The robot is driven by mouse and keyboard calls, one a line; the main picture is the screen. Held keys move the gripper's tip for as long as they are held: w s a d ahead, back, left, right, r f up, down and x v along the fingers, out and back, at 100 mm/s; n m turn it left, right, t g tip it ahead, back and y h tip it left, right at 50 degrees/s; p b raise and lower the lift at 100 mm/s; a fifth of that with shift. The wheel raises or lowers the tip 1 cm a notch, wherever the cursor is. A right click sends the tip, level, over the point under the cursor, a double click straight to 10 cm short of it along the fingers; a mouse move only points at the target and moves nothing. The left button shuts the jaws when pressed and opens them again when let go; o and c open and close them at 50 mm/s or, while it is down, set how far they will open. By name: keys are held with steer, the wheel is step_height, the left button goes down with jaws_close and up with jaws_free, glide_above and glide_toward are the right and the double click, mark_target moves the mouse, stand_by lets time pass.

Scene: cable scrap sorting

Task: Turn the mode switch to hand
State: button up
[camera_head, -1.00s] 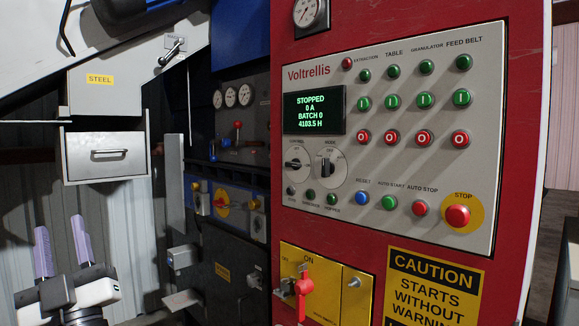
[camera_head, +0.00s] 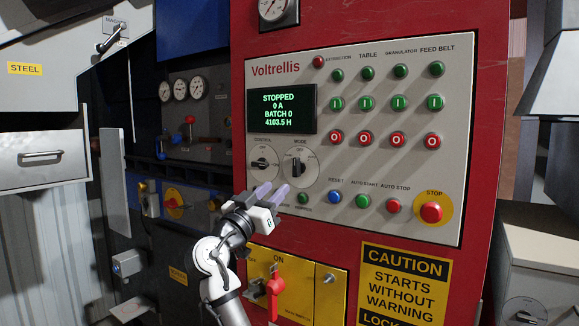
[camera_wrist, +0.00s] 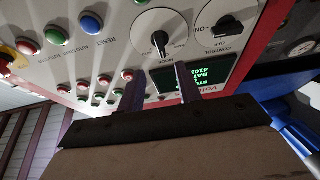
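The mode switch (camera_head: 299,167) is a black knob on a round pale plate, on the grey Voltrellis panel (camera_head: 350,232). Its bar stands about upright in the head view; I cannot clearly read which mark it points to. In the wrist view the mode switch (camera_wrist: 160,42) shows upside down, just beyond the fingertips. My gripper (camera_head: 272,191) is in front of the panel, below and left of the mode switch. Its two purple fingers are apart with nothing between them, as the wrist view of the gripper (camera_wrist: 160,78) also shows. No contact with the knob is visible.
The control switch (camera_head: 263,163) sits close left of the mode switch. The reset button (camera_head: 334,197) and other buttons lie below right, with the red stop button (camera_head: 431,212) farther right. A yellow plate with a red handle (camera_head: 275,287) is below. The display (camera_head: 281,109) reads STOPPED.

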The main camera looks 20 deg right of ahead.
mark_target(294, 168)
steer(key=p+x, duration=0.2)
steer(key=x, duration=0.6)
steer(key=shift+r+p, duration=0.2)
steer(key=shift+p, duration=0.15)
steer(key=shift+w+d+r, duration=0.1)
steer(key=shift+w+d, duration=0.4)
steer(key=shift+d, duration=0.05)
steer(key=shift+c, duration=0.3)
jaws_close()
